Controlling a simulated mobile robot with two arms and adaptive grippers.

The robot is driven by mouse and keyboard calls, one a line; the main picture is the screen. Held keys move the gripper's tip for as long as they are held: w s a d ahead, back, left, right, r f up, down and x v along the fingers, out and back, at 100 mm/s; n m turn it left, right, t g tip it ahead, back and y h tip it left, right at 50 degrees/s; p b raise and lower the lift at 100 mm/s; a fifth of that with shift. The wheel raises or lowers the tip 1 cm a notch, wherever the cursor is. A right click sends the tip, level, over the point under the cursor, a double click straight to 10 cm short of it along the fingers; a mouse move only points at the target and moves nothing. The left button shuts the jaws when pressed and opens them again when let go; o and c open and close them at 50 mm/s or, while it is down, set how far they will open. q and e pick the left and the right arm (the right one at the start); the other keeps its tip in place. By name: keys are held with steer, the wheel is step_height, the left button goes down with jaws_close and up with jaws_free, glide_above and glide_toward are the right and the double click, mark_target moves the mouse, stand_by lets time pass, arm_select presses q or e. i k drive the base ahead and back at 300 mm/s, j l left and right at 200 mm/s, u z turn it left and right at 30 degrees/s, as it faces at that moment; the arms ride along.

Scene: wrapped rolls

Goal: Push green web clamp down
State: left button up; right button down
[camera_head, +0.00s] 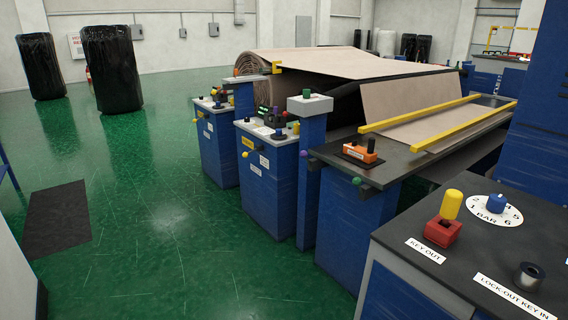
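No part labelled as a web clamp can be read, so I cannot tell which green part it is. A green ball knob (356,181) sticks out from the side of the blue cabinet under the dark table. A dark green knob (307,93) stands on the pale top of a blue post. A small green part (279,131) is on the nearer control box, among other knobs. Neither of my grippers shows in the head view.
A black-topped console (400,233) with a yellow-and-red key switch (447,214) and a blue dial (496,202) fills the right front. Two blue control boxes (266,185) stand by the machine with its beige web (415,95). Green floor (140,190) on the left is mostly clear.

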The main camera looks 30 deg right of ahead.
mark_target(357, 181)
steer(key=i+j+z, duration=0.1)
steer(key=i, duration=0.35)
steer(key=i+j, duration=0.1)
steer(key=i, duration=0.35)
steer(key=i+j+z, duration=0.15)
steer(key=i, duration=0.3)
steer(key=i+j, duration=0.1)
steer(key=i, duration=0.35)
steer(key=z, duration=0.05)
